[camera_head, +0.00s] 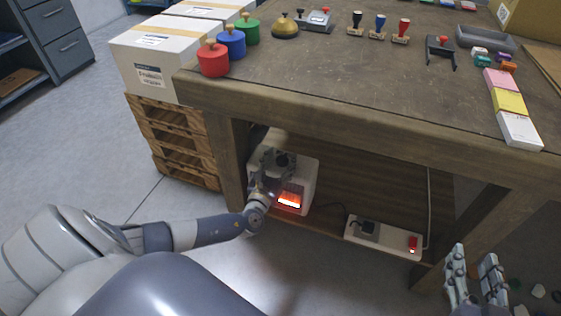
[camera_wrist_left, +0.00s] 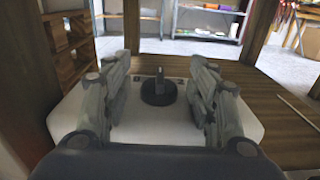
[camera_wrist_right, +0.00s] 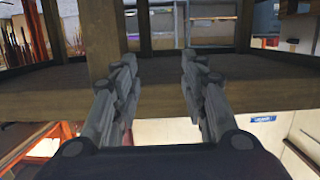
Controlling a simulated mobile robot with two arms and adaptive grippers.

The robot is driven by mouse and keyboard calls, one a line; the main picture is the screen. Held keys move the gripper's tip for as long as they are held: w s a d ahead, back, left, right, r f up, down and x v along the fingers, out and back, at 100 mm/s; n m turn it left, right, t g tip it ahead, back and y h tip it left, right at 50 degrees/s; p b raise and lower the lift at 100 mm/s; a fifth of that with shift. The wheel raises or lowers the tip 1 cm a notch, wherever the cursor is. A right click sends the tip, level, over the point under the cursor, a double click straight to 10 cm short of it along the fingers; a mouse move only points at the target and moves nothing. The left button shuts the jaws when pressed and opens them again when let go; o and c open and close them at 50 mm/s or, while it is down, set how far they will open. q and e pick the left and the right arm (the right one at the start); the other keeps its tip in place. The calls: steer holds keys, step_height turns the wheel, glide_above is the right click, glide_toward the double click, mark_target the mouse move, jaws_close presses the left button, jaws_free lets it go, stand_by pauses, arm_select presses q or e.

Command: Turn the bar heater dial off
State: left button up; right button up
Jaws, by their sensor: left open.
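The bar heater (camera_head: 306,180) is a white box under the workbench, on its lower shelf, with an orange-red glowing bar (camera_head: 289,200) on its front. Its dark dial (camera_head: 284,160) is on top. In the left wrist view the round black dial (camera_wrist_left: 158,91) has a raised grip and sits between my open left fingers, apart from both. My left gripper (camera_head: 272,174) is at the heater's top, partly hiding it; it also shows in the left wrist view (camera_wrist_left: 160,85). My right gripper (camera_head: 476,262) is open and empty near the bench's right front, away from the heater.
A white power strip (camera_head: 384,239) with a plug and a lit red switch lies right of the heater. The workbench top (camera_head: 340,80) overhangs the heater, with a leg (camera_head: 226,160) at left. Stamps, colored pots and boxes stand on the bench. Pallets (camera_head: 175,140) stand left.

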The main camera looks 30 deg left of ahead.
arm_select(q)
steer(key=shift+w, duration=0.15)
arm_select(e)
steer(key=shift+r, duration=0.15)
arm_select(q)
steer(key=shift+c, duration=0.5)
steer(key=c, duration=1)
steer(key=shift+o, duration=0.2)
